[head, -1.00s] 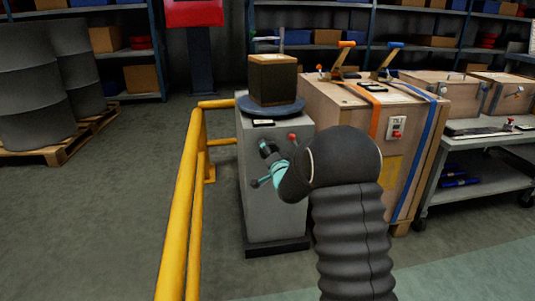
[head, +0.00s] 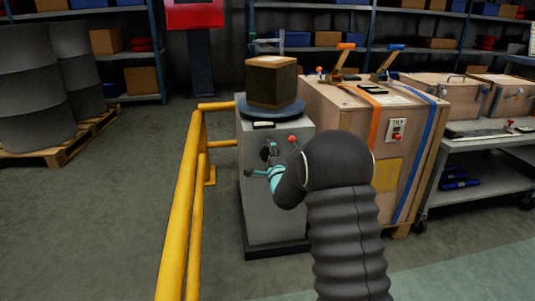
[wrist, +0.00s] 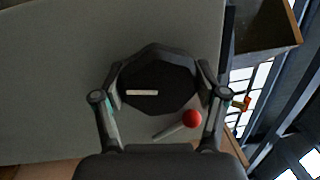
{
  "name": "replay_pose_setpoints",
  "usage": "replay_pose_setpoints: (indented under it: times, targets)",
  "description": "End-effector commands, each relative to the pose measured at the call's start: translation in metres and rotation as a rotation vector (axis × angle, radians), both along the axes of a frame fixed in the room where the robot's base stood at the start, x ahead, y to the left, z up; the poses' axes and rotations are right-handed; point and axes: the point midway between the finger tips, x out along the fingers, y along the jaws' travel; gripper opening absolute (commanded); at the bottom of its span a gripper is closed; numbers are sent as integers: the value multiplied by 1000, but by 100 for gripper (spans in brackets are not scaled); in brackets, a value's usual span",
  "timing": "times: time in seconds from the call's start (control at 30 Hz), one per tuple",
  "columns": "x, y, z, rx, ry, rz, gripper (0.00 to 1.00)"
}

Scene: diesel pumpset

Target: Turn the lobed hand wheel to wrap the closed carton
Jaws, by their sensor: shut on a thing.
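The carton (head: 272,82) stands closed on the round blue turntable (head: 292,110) on top of a grey machine cabinet (head: 275,222). Its top is pale brown with a light label, and its sides look dark. The dark hand wheel (wrist: 160,98), with a white mark on its face, lies between my fingers in the wrist view. My gripper (wrist: 159,75) is shut on it, one finger on each side. In the head view my gripper (head: 268,163) is at the cabinet's front, and my arm and fingers hide most of the wheel.
A lever with a red knob (wrist: 192,118) sits close to my right finger. A yellow guard rail (head: 182,205) runs left of the cabinet. A strapped wooden crate (head: 412,160) stands close on the right. The floor left of the rail is free.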

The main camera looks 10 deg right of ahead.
Motion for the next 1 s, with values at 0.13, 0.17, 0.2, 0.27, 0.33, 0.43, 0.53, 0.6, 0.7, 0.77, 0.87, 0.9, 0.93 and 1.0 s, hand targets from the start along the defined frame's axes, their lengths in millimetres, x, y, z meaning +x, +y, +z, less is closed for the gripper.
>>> replay_pose_setpoints:
  times: [0.13, 0.17, 0.2, 0.27, 0.33, 0.43, 0.53, 0.6, 0.7, 0.77, 0.87, 0.9, 0.93, 1.0]
  targets:
    - [0, 0, 0, 20, -1, 0, 37]
    - [0, 0, 0, 22, -1, 0, 37]
    - [0, 0, 0, 25, 0, 1, 37]
    - [0, 0, 0, 26, -1, 0, 37]
    - [0, 0, 0, 27, 0, 0, 37]
    - [0, 0, 0, 26, 0, 0, 37]
    - [0, 0, 0, 26, 0, 0, 37]
    - [0, 0, 0, 26, 0, 0, 85]
    - [0, 0, 0, 25, 0, 0, 98]
    - [0, 0, 0, 25, 0, 0, 98]
    - [0, 0, 0, 25, 0, 1, 98]
    - [0, 1, 0, 25, 0, 1, 98]
    - [0, 1, 0, 25, 0, 1, 98]
    - [-1, 0, 0, 25, 1, 1, 98]
